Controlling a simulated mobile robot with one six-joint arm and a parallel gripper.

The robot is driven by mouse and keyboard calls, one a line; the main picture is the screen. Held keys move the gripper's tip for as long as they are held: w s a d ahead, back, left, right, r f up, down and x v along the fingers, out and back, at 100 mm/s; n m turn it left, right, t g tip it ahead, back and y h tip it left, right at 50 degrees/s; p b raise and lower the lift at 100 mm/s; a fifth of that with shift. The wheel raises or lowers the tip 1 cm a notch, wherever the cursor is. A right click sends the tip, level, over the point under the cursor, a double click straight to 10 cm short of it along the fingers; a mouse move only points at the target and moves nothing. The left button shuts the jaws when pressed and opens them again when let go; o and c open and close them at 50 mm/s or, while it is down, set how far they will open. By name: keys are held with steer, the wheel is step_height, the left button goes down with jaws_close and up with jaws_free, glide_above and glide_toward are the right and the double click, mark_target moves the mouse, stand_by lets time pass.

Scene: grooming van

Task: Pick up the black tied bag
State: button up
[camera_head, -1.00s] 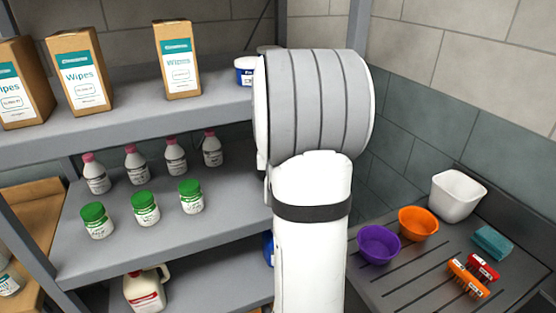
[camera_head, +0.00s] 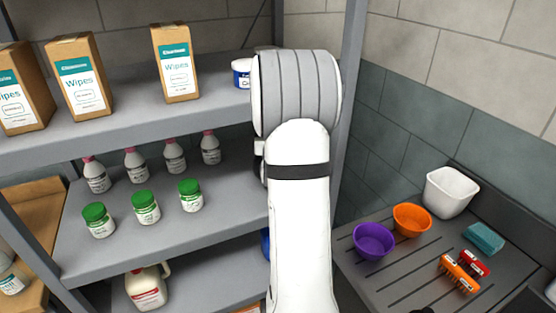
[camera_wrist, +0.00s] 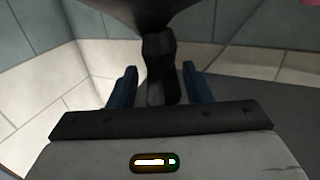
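The black tied bag (camera_wrist: 150,12) shows in the wrist view at the top middle. Its dark narrow neck (camera_wrist: 159,62) reaches down between the two blue fingers of my gripper (camera_wrist: 160,88). The fingers are open, one on each side of the neck, with a visible gap on both sides. Most of the bag is cut off by the picture's top edge. In the head view my white arm covers the middle, and my gripper is out of sight. I cannot make out the bag there.
A grey shelf (camera_head: 120,128) at left holds wipes boxes (camera_head: 77,75), white bottles and green-lidded jars (camera_head: 146,206). At right a grooved counter (camera_head: 400,285) holds a purple bowl (camera_head: 373,241), an orange bowl (camera_head: 412,219), a white tub (camera_head: 450,191) and brushes (camera_head: 460,274).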

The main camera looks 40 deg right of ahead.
jaws_close()
stand_by(0.3)
steer(key=shift+r, duration=0.15)
